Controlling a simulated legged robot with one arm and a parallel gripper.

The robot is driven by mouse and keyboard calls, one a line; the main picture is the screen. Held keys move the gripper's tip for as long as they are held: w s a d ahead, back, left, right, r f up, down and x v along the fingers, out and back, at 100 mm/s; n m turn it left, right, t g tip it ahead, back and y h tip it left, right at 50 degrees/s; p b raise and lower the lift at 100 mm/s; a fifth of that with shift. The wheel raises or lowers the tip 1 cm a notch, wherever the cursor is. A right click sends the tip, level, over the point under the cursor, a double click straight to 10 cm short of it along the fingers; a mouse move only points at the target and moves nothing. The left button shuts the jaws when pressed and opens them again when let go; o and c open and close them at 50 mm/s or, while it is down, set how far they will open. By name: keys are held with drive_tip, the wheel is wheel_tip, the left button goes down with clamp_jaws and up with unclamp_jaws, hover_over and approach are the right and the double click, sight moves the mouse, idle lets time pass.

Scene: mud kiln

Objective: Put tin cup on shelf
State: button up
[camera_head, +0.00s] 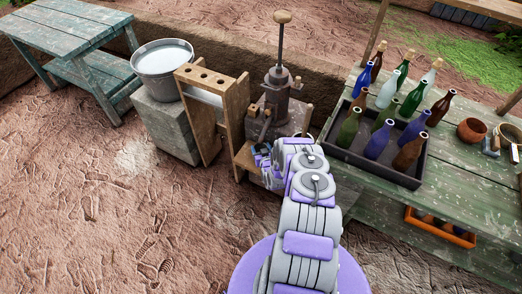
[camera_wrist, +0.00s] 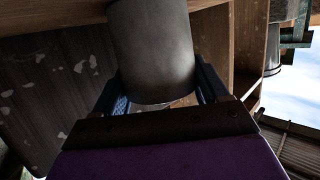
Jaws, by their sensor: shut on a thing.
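My gripper (camera_wrist: 163,88) is shut on the tin cup (camera_wrist: 153,45), a plain dark grey metal cylinder between its two blue-black fingers in the wrist view. Wooden boards of a shelf (camera_wrist: 244,45) stand close behind and to the right of the cup. I cannot tell whether the cup touches them. In the head view my gripper (camera_head: 264,160) is low at the front of a wooden stand (camera_head: 245,158), below a dark metal hand press (camera_head: 276,100). The cup is hidden there by my arm.
A wooden rack with holes (camera_head: 207,78) stands left of the press. A bucket (camera_head: 163,68) sits on a stone block (camera_head: 166,125). On the right, a green table (camera_head: 460,190) holds a tray (camera_head: 375,172) of several bottles. Muddy ground at left front is clear.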

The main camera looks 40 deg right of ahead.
drive_tip(key=o, duration=1)
drive_tip(key=shift+o, duration=0.2)
